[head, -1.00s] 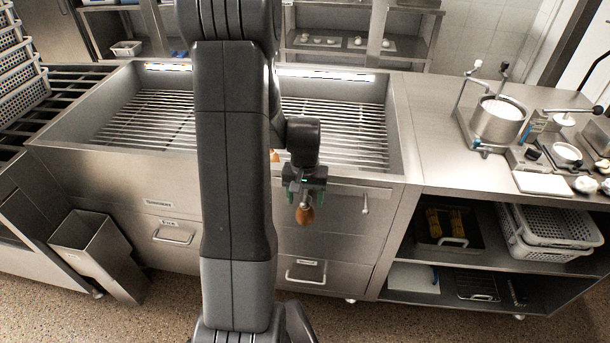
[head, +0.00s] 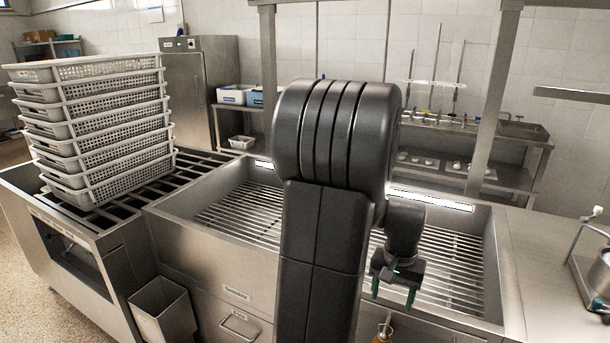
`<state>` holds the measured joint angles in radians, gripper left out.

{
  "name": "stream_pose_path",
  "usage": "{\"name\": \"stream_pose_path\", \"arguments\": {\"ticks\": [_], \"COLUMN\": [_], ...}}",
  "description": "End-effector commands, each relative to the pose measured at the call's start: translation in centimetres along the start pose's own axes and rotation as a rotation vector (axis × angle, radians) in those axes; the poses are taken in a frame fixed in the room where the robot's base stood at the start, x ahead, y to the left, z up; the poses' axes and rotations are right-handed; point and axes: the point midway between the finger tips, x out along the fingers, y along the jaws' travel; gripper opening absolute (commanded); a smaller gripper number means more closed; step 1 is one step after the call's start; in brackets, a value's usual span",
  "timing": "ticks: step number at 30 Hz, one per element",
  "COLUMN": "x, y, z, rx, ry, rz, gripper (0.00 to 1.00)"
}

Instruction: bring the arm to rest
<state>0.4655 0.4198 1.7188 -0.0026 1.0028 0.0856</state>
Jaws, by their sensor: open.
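My gripper (head: 394,298) is in the head view, right of my dark arm. Its two green-tipped fingers point down and stand apart, open, with nothing seen between them. They show in front of the steel basin (head: 195,255) with its slatted floor.
A tall stack of perforated baskets (head: 95,130) stands on a slatted rack at the left. A steel bin (head: 165,310) is on the floor at lower left. A steel counter (head: 540,260) with a pot (head: 600,268) is at the right. Shelves stand behind the basin.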

Motion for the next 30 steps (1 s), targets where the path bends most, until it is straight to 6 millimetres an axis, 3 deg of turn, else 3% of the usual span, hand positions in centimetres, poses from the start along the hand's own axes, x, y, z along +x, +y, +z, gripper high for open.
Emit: {"name": "stream_pose_path", "arguments": {"ticks": [8,21,30], "x": [2.1,10.3,14.0], "y": [0.0,0.0,0.0], "z": [0.1,0.1,0.1], "rx": [0.0,0.0,0.0], "ry": [-0.005,-0.006,-0.002], "rz": [0.0,0.0,0.0], "gripper": [0.61,0.61,0.61]}}
